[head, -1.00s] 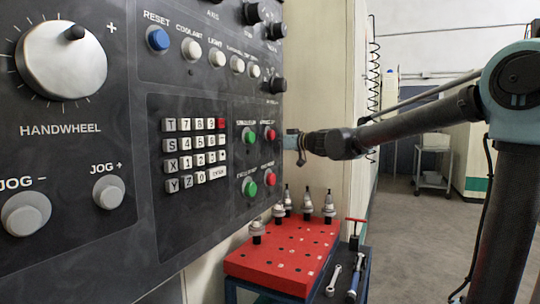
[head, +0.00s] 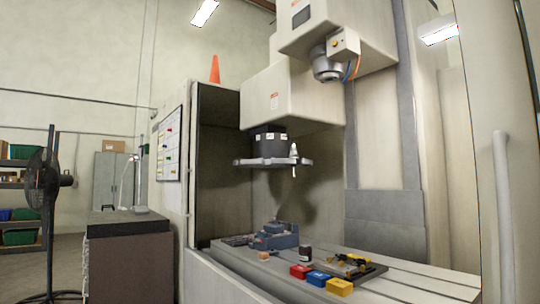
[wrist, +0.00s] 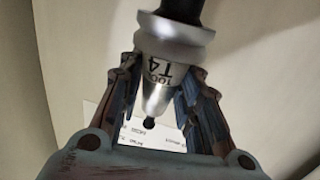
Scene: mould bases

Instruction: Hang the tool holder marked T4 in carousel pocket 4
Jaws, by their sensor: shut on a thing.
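The tool holder marked T4 (wrist: 163,62) is in the wrist view, a silver body with a black upper part and a dark knob at its lower end in the picture. My gripper (wrist: 160,76) is shut on it, with a finger on each side. The carousel (head: 272,161) is in the head view, a grey disc under a black drum inside the machine. One holder (head: 294,155) hangs at its right front edge. The pocket numbers are too small to read. My gripper is not in the head view.
A machine table (head: 390,282) lies below the carousel. It bears a blue-grey vise (head: 275,236), a dark jar (head: 305,253), and red, blue and yellow boxes (head: 318,278). A spindle head (head: 326,65) is above right. A dark cabinet (head: 130,260) and a fan (head: 42,190) stand left.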

